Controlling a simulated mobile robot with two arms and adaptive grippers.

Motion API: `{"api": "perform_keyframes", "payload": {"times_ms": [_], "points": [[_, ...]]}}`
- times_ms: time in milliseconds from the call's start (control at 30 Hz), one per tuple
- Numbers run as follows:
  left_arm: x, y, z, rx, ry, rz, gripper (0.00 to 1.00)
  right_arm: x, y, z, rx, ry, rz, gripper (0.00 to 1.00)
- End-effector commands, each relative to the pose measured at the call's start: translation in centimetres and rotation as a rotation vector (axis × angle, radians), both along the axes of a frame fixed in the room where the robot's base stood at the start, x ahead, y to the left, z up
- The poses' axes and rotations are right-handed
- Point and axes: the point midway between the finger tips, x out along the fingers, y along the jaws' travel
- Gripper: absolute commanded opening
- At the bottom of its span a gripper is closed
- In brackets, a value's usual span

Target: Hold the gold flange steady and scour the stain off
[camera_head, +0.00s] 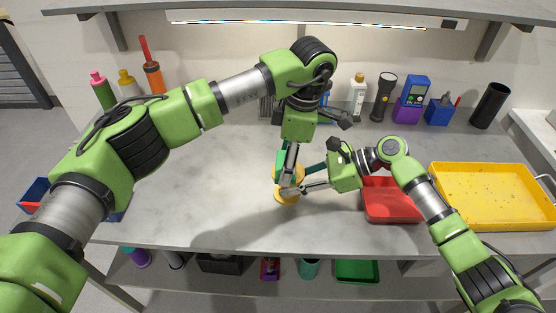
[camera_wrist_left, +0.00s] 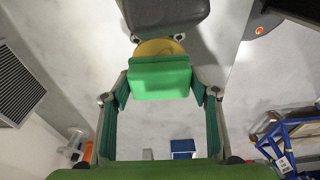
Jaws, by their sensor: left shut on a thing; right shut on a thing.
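The gold flange (camera_head: 286,197) stands near the middle of the table, partly covered by both grippers. Its rounded gold edge also shows in the left wrist view (camera_wrist_left: 158,47), behind a green block. My left gripper (camera_head: 287,174) reaches down over the flange, shut on this green block (camera_wrist_left: 160,80), which looks like a scouring pad. The block looks close to the flange; I cannot tell if they touch. My right gripper (camera_head: 296,189) comes in from the right at the flange and is shut on it, though its fingertip contact is partly hidden. No stain can be made out.
A red tray (camera_head: 392,218) lies right of the flange, with a yellow tray (camera_head: 490,215) farther right. Bottles, a flashlight (camera_head: 384,96), boxes and a black cylinder (camera_head: 490,106) line the back edge. The table left of the flange is mostly clear.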

Motion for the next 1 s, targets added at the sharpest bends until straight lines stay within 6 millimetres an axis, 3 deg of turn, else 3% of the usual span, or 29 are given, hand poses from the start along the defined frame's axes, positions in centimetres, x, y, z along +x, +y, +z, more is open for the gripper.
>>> {"api": "perform_keyframes", "payload": {"times_ms": [433,500,600,1000], "points": [[-0.4,-4.2,-0.1,-0.001,0.002,-0.001,0.35,0.0,0.1,0.1,0.002,-0.002,0.001,0.09],[-0.3,-4.0,0.1,-0.001,0.001,0.001,0.35,0.0,0.1,0.1,0.002,-0.002,0.001,0.09],[-0.3,-4.1,2.6,-0.002,-0.003,0.000,0.35,0.0,0.0,0.1,0.001,-0.002,0.001,0.09],[-0.3,-4.0,6.1,-0.001,-0.001,0.000,0.35,0.0,0.0,0.0,0.000,-0.001,0.000,0.09]]}}
